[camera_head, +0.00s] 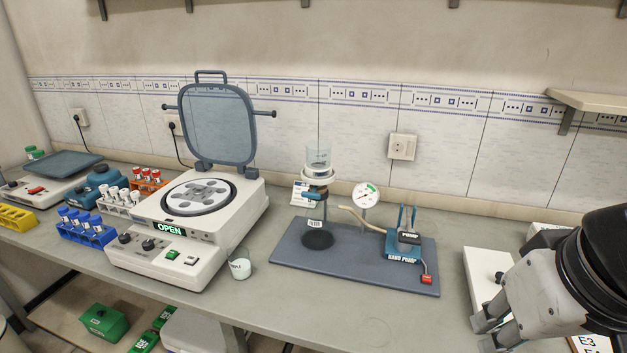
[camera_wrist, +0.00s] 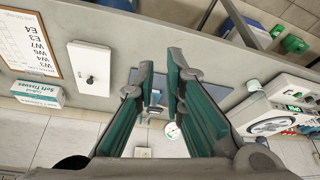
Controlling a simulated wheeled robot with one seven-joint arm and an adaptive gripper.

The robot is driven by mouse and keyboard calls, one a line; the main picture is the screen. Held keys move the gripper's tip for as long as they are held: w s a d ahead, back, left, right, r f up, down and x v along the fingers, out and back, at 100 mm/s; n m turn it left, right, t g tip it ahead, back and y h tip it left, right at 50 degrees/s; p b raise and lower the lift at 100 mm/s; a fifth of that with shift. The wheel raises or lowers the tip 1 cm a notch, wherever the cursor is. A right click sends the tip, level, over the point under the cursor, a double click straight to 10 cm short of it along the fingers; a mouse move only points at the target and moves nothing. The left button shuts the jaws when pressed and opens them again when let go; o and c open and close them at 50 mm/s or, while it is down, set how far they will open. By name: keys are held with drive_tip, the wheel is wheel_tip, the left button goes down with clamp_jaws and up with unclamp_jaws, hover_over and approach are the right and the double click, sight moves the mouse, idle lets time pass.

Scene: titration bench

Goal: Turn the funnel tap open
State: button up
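The glass funnel (camera_head: 318,162) stands upright on top of a flask (camera_head: 317,233) on a dark blue-grey board (camera_head: 345,262), in the middle of the head view. A small blue tap-like part (camera_head: 314,194) shows just below the funnel; I cannot tell its setting. My gripper (camera_head: 483,334) is at the lower right of the head view, well to the right of the board and apart from the funnel. In the wrist view my gripper (camera_wrist: 159,68) has its fingers apart with nothing held. The fingers hide much of the board there, and the funnel is not clear.
A hand pump (camera_head: 404,242) and a round gauge (camera_head: 366,194) share the board. A labelled glass beaker (camera_head: 240,264) and a white machine with raised lid (camera_head: 187,228) stand left. A white plate with a dark knob (camera_head: 482,268) lies right. Bench between is clear.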

drive_tip(key=o, duration=0.9)
drive_tip(key=shift+w+a+y, duration=0.4)
drive_tip(key=shift+w+a, duration=0.4)
drive_tip(key=shift+w, duration=0.25)
drive_tip(key=shift+c, duration=0.2)
drive_tip(key=w+a+y, duration=0.1)
drive_tip(key=w+a, duration=0.2)
drive_tip(key=w, duration=0.1)
drive_tip(key=w+a+f+m+y+p, duration=0.1)
drive_tip(key=w+a, duration=0.2)
drive_tip(key=w, duration=0.1)
drive_tip(key=w+a+f+t, duration=0.1)
drive_tip(key=w+a, duration=0.2)
drive_tip(key=w, duration=0.1)
drive_tip(key=shift+w+a+y+p, duration=0.3)
drive_tip(key=shift+w+y+p, duration=0.05)
drive_tip(key=shift+y+p, duration=0.05)
drive_tip(key=m+t+h+p, duration=0.2)
drive_tip(key=t+h+p, duration=0.2)
drive_tip(key=t+h, duration=0.65)
approach(310, 196)
drive_tip(key=shift+t+y, duration=0.85)
drive_tip(key=shift+y, duration=0.1)
drive_tip(key=x, duration=0.2)
drive_tip(key=d+x, duration=0.1)
drive_tip(key=x, duration=0.5)
drive_tip(key=shift+d+f, duration=0.2)
drive_tip(key=shift+f, duration=0.2)
drive_tip(key=shift+s, duration=0.1)
drive_tip(key=c, duration=1.1)
